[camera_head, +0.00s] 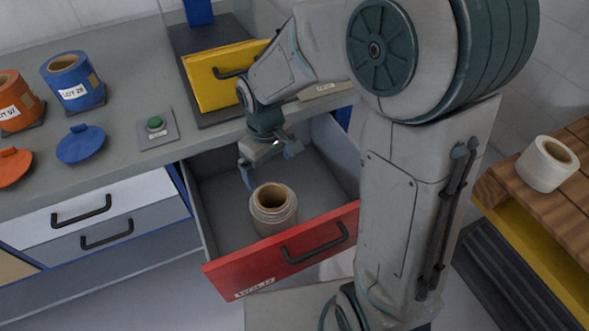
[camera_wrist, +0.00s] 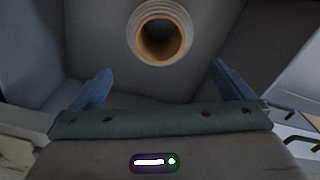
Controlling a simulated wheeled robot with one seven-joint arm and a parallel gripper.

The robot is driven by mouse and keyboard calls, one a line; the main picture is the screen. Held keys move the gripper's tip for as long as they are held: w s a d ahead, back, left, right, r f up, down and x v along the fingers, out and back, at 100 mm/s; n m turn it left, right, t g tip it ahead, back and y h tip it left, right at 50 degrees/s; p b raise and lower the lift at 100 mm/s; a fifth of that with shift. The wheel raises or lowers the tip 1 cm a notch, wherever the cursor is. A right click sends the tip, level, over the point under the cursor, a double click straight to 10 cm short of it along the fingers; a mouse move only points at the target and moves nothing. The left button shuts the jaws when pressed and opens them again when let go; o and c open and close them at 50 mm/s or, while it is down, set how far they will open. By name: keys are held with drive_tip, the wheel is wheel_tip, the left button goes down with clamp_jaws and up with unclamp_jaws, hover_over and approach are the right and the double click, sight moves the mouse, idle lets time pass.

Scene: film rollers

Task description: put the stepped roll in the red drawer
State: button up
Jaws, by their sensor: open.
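The red drawer (camera_head: 335,222) is pulled open below the counter. The stepped roll (camera_head: 285,215), a pale roll with a brown core and ringed end, stands upright inside it, near the front. It also shows in the wrist view (camera_wrist: 136,40), top centre, seen from above. My gripper (camera_head: 266,171) is over the drawer, behind the roll and apart from it. In the wrist view its blue fingers (camera_wrist: 160,85) are spread wide with nothing between them.
Orange (camera_head: 22,92) and blue (camera_head: 82,98) canisters with lids off and a green button (camera_head: 155,123) are at left. Another pale roll (camera_head: 540,172) stands on a wooden pallet (camera_head: 508,183) at right.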

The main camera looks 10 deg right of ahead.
drive_tip(key=s+d+r+m+t, duration=0.2)
drive_tip(key=s+d+r+m, duration=0.5)
drive_tip(key=s+d, duration=0.5)
drive_tip(key=shift+d+r+m, duration=0.4)
drive_tip(key=shift+d+r, duration=0.1)
drive_tip(key=shift+r, duration=0.15)
drive_tip(key=shift+w, duration=0.1)
